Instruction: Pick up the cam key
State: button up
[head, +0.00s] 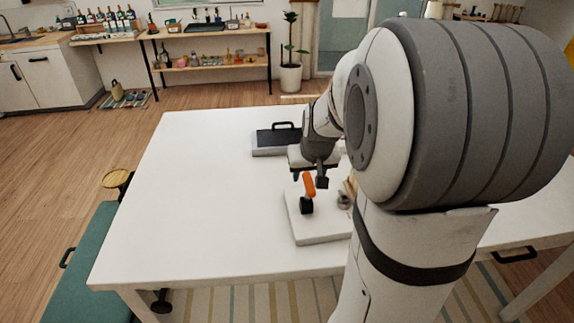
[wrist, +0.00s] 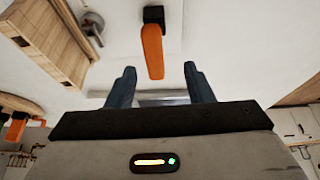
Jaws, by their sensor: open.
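The cam key, as I take it, has an orange handle (head: 309,186) and a black base, and stands on a white board on the table. In the wrist view its orange handle (wrist: 152,52) points toward my gripper, with the black part at the top edge. My gripper (head: 309,178) is just above and behind the handle in the head view. In the wrist view the two fingers of my gripper (wrist: 160,72) are apart, with the handle's end just beyond the tips, between their lines. Nothing is held. Whether the fingers touch the handle cannot be told.
The white board (head: 318,233) also carries a small metal part (head: 343,201). A grey case with a black top and handle (head: 278,137) lies behind. A wooden block (wrist: 48,38) and another orange item (wrist: 16,128) show in the wrist view. The white table's left side (head: 190,190) is clear.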

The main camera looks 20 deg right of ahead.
aim_at(309, 180)
jog(key=shift+x, duration=0.95)
jog(key=x, duration=0.2)
jog(key=p+x, duration=0.1)
jog(key=x, duration=0.1)
jog(key=shift+d, duration=0.4)
jog(key=shift+w+f, duration=0.15)
jog(key=shift+f, duration=0.35)
grip_shut()
